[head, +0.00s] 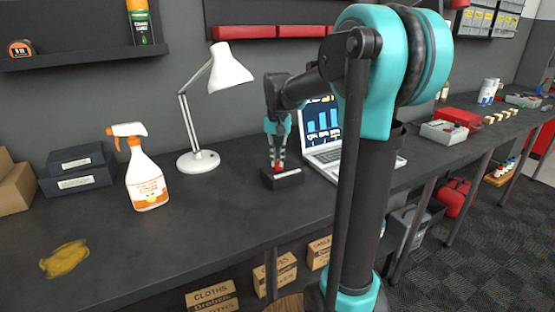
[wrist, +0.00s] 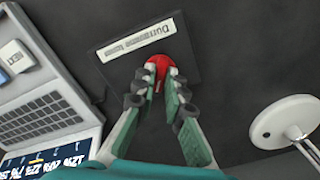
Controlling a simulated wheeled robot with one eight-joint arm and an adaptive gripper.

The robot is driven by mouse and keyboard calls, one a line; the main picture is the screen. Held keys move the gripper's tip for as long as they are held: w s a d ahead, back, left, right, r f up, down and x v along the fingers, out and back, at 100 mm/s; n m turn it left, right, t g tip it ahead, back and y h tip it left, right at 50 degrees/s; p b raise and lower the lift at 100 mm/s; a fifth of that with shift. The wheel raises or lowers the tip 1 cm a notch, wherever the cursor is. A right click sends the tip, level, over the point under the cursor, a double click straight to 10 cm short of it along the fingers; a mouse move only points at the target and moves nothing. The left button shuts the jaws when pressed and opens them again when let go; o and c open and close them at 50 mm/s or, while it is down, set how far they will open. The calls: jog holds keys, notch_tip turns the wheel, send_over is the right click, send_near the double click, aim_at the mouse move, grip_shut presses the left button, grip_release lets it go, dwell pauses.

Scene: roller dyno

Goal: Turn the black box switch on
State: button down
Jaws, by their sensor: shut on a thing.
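The black box (head: 283,179) sits on the dark workbench between the lamp and the laptop. In the wrist view the black box (wrist: 182,52) has a white label and a red switch (wrist: 161,66) on it. My gripper (head: 277,163) points down at the box from above. In the wrist view my gripper (wrist: 160,82) has its fingertips at the red switch, one on each side, closed on it. The fingertips cover part of the switch, and I cannot tell its position.
A white desk lamp (head: 198,161) stands left of the box, and an open laptop (head: 325,140) stands close on its right. A spray bottle (head: 146,183) and dark boxes (head: 80,168) are further left. The bench front is clear except for a yellow smear (head: 65,259).

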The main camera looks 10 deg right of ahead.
aim_at(277, 162)
jog(key=m, duration=0.5)
jog(key=shift+m, duration=0.3)
jog(key=m, duration=0.5)
jog(key=shift+m, duration=0.4)
jog(key=c, duration=1.6)
grip_release()
jog(key=shift+r, duration=0.15)
notch_tip(277, 162, up, 12)
jog(key=shift+f, duration=0.1)
